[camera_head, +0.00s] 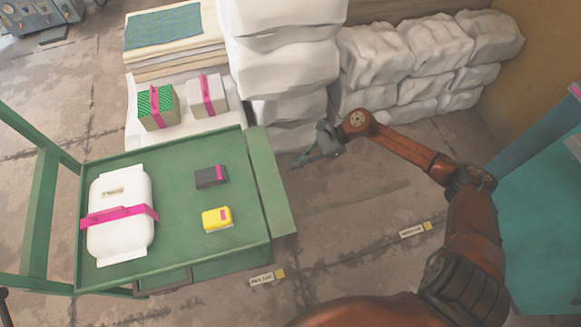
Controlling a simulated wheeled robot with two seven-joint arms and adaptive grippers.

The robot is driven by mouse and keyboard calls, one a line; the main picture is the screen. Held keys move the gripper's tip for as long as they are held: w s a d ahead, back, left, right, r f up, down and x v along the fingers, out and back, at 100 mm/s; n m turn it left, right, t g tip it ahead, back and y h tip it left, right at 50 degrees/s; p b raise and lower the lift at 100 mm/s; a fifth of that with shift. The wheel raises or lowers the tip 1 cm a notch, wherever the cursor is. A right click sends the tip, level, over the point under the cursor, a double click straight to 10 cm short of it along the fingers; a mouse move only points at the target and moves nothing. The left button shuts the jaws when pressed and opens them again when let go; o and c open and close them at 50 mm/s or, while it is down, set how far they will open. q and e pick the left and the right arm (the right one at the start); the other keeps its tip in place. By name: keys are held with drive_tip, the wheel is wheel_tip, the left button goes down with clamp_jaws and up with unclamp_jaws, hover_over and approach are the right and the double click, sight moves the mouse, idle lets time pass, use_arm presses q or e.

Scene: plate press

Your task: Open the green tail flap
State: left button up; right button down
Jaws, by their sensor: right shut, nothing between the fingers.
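The green tail flap (270,185) is a long flat panel along the right edge of the green cart's tray (175,180). From this high angle I cannot tell whether it stands up, lies level or hangs down. My right gripper (300,160) is shut and empty. It is just right of the flap's far end, with its fingers pointing left, and appears apart from the flap. My left gripper is not in view.
On the tray are a white package (122,235) with a pink band, a black box (211,177) and a yellow box (217,219). White sacks (290,75) are stacked behind. A teal surface (540,230) stands at the right.

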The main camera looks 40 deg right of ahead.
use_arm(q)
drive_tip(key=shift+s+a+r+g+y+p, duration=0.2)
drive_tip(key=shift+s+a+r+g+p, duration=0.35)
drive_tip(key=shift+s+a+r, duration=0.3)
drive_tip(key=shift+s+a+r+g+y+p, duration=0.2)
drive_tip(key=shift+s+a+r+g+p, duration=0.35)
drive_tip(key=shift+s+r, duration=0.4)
use_arm(e)
drive_tip(key=v, duration=0.6)
